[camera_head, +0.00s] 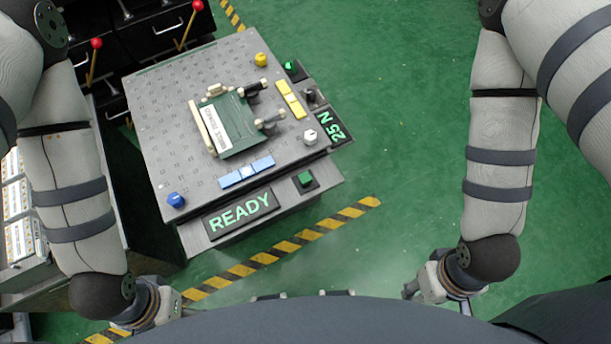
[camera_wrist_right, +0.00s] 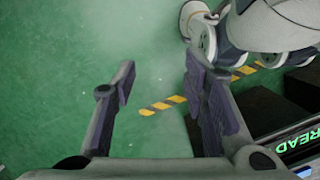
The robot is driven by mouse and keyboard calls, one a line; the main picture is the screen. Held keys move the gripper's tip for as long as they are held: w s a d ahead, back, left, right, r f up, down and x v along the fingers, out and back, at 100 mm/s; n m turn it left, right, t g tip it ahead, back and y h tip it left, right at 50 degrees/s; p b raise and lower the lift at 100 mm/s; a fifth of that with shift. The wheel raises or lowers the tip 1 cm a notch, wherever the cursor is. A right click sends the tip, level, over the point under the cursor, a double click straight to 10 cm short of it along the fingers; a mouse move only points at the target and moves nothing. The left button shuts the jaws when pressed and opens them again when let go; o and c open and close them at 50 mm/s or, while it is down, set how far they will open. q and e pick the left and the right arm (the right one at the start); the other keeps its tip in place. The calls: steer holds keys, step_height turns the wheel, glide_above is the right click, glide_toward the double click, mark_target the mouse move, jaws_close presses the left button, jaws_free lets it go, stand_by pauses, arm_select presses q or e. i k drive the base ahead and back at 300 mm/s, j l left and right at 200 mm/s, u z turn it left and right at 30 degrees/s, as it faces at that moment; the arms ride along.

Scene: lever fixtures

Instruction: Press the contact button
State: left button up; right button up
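A green button (camera_head: 305,179) sits on a dark square base at the front of the grey fixture, right of the lit READY display (camera_head: 239,212). A second green button (camera_head: 291,67) sits on the fixture's far right side. I cannot tell which is the contact button. My right gripper (camera_head: 425,289) is low at the right, well apart from the fixture; in the right wrist view its fingers (camera_wrist_right: 160,78) are spread with nothing between them. My left gripper (camera_head: 160,305) is at the lower left, short of the fixture; its fingers are not clear.
Red-tipped levers (camera_head: 197,6) stand behind. Green floor (camera_head: 400,120) is clear right of the fixture.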

mark_target(304, 178)
steer(key=k+l+u, duration=0.15)
steer(key=k+u, duration=0.55)
steer(key=k+l, duration=0.05)
steer(key=k, duration=0.05)
